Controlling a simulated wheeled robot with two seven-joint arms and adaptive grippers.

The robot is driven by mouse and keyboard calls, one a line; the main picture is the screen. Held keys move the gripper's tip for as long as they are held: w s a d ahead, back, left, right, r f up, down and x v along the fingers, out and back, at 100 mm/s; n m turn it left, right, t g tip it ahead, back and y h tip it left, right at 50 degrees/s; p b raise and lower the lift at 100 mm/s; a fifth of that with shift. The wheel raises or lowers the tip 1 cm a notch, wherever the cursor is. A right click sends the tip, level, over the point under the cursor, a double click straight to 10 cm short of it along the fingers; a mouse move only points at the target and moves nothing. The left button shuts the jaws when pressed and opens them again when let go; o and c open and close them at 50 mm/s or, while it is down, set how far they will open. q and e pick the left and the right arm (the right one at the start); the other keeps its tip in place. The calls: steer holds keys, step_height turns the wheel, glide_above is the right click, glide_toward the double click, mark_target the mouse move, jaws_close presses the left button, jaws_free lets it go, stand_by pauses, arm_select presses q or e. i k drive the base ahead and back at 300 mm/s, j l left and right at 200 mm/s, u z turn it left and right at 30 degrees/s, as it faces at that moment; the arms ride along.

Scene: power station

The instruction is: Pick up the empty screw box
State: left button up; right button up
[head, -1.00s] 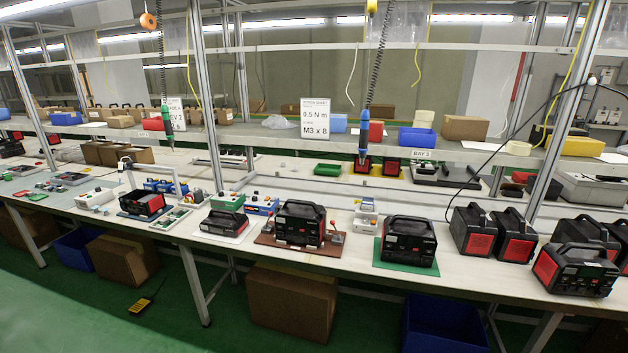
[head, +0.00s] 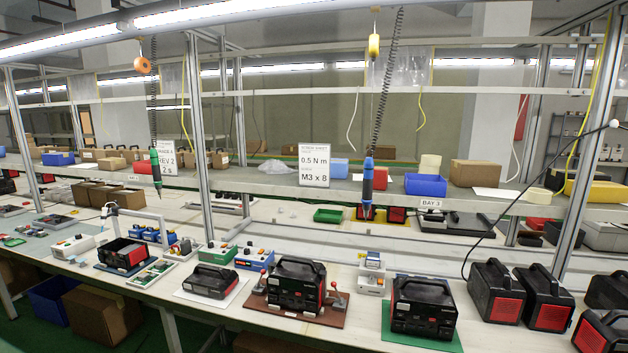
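No box in view is labelled as the screw box, and I cannot tell which one it is. A small green open tray (head: 328,215) lies on the far side of the bench, left of the hanging blue screwdriver (head: 367,182); it looks empty, though it is small in view. A blue open bin (head: 425,185) stands on the shelf above, with a red bin (head: 374,178) to its left. Another blue bin (head: 58,158) is on the shelf at the far left. Neither of my grippers is in view.
Black power units (head: 296,284) (head: 422,304) stand along the bench (head: 365,325) front. A metal post (head: 196,130) and a right post (head: 590,150) rise from the bench. A green screwdriver (head: 156,170) hangs at left. A black cable (head: 530,185) arcs at right.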

mark_target(373, 258)
steer(key=i+z, duration=0.65)
steer(key=i+j+z, duration=0.1)
steer(key=i+z, duration=0.25)
steer(key=i, duration=0.05)
